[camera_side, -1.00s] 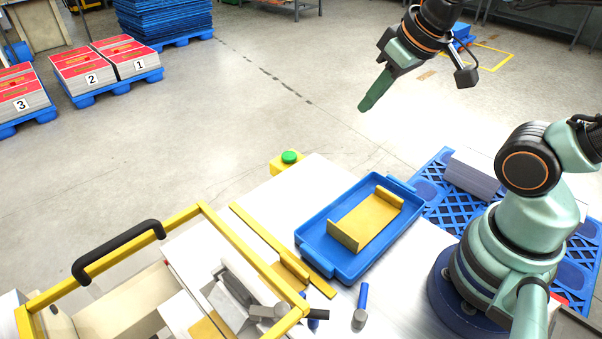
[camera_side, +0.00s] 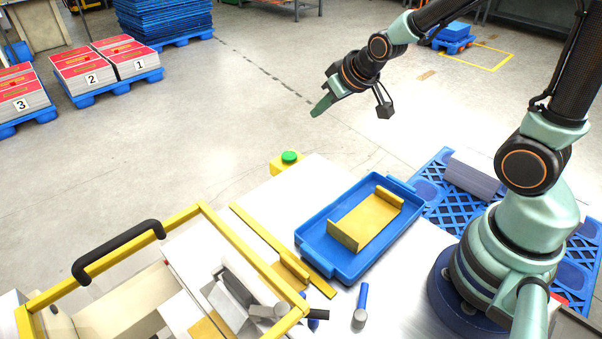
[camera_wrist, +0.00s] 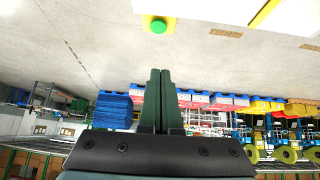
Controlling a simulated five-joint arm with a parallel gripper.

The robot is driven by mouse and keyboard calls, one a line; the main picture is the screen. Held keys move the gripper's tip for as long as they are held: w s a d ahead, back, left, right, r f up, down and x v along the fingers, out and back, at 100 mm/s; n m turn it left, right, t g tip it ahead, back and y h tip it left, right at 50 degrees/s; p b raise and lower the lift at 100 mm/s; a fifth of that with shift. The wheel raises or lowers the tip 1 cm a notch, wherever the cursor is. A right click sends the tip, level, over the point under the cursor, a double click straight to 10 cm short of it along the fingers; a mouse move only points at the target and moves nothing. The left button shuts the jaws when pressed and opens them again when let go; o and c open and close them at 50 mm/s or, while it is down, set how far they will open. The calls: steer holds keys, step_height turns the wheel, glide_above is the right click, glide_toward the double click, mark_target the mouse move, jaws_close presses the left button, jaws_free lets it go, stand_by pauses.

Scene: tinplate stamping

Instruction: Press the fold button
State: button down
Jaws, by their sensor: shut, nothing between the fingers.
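The fold button is a green dome (camera_side: 289,157) on a yellow box (camera_side: 284,167) at the far edge of the white table in the side view. It also shows at the top middle of the wrist view (camera_wrist: 158,25). My gripper (camera_side: 314,113) is shut and empty, with its green fingers pressed together. In the side view it is up in the air, above the button in the picture and clearly apart from it. In the wrist view the shut fingers (camera_wrist: 160,72) point up the picture toward the button, with a gap between.
A blue tray (camera_side: 347,272) with a bent yellow sheet part (camera_side: 366,220) is on the table right of the button. A yellow-framed guard with a black handle (camera_side: 118,250) stands at front left. The air around the button looks clear.

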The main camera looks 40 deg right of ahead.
steer(key=w+d+f+t, duration=0.1)
steer(key=w+f, duration=0.2)
steer(key=f, duration=0.3)
steer(key=shift+w+d, duration=0.25)
steer(key=shift+w, duration=0.1)
glide_above(286, 152)
steer(key=s, duration=0.3)
step_height(286, 152, down, 7)
steer(key=shift+a+f, duration=0.1)
steer(key=shift+a, duration=0.05)
step_height(286, 152, down, 2)
steer(key=shift+f, duration=0.9)
